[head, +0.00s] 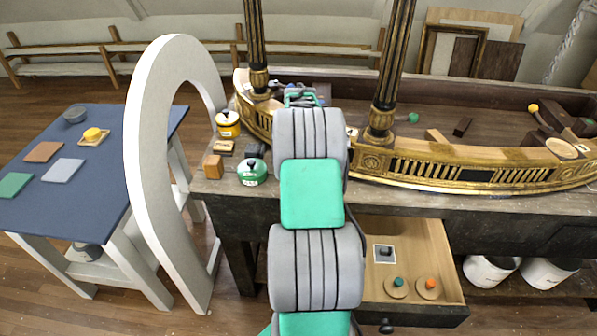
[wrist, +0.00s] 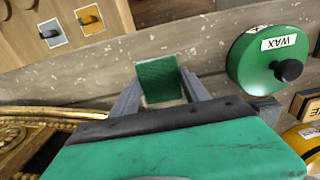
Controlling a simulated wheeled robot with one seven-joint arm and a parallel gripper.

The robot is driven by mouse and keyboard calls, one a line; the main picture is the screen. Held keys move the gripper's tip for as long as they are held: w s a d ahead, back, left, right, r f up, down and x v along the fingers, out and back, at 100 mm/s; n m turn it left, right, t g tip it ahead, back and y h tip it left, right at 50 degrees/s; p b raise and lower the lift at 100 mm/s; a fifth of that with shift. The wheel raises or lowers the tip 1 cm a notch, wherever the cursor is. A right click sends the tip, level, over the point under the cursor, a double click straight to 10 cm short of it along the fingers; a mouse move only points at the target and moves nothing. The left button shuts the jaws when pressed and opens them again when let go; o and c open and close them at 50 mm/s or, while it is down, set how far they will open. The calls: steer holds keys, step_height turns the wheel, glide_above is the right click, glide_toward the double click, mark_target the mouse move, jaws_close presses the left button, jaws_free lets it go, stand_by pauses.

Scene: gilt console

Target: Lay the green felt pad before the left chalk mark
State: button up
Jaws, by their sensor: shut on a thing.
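The green felt pad (wrist: 158,80) is a small dark green square between the two fingertips of my gripper (wrist: 162,92) in the wrist view. My gripper is shut on it, over the worn bench top. I cannot tell whether the pad touches the wood. In the head view my arm hides the pad and the fingertips. I cannot make out a chalk mark in either view; pale specks dot the bench wood.
A green wax tin (head: 252,172), also in the wrist view (wrist: 268,62), stands near my gripper. A yellow tin (head: 228,123) and wooden block (head: 212,166) stand nearby. The drawer (head: 440,262) is open. A white arch (head: 150,180) separates the blue table (head: 95,200) from the bench.

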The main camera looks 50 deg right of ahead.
steer(key=shift+f, duration=0.15)
steer(key=shift+f, duration=0.15)
steer(key=o, duration=1.3)
